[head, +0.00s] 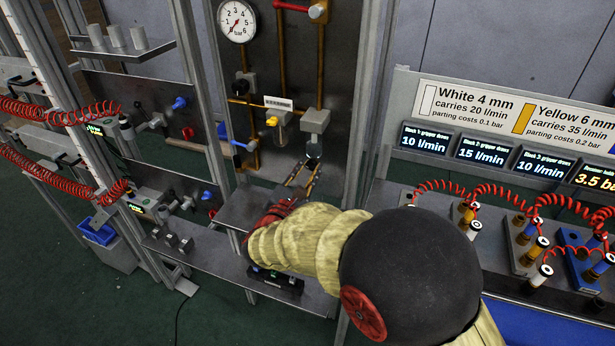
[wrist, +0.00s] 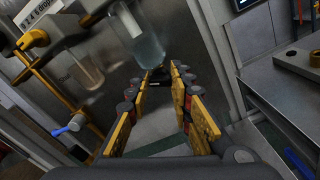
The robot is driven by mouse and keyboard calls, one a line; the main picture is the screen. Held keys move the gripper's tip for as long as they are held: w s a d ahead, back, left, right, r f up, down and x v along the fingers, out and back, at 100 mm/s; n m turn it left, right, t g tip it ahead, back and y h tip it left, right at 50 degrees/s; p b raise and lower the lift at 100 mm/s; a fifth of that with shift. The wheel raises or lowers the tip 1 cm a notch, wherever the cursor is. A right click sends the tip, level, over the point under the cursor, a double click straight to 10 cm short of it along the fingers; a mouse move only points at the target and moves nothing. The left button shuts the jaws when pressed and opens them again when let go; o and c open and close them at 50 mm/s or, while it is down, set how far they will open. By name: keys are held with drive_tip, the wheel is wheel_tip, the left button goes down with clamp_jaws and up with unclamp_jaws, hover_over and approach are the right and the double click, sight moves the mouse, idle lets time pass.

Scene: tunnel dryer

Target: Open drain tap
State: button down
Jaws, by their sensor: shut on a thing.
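My gripper (head: 303,178) reaches up to the dark panel in the head view, its fingertips just below a grey unit with a small bowl (head: 313,150). In the wrist view, the yellow-padded fingers of my gripper (wrist: 160,82) run forward under a clear bowl (wrist: 142,42). The fingers are shut on a small dark thing between their tips, at the bowl's lower end, where the drain tap sits. The tap itself is mostly hidden, and I cannot tell how far it is turned.
A round gauge (head: 236,21) and copper pipes are on the panel above. A second bowl (wrist: 86,72) and a blue-handled valve (wrist: 70,127) are left in the wrist view. A grey shelf (head: 235,212) lies below. A bench with red coiled hoses (head: 497,196) stands right.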

drive_tip(key=shift+m, duration=0.3)
drive_tip(key=c, duration=1.6)
unclamp_jaws()
drive_tip(key=shift+s, duration=0.1)
drive_tip(key=v, duration=1.2)
drive_tip(key=shift+c, duration=0.3)
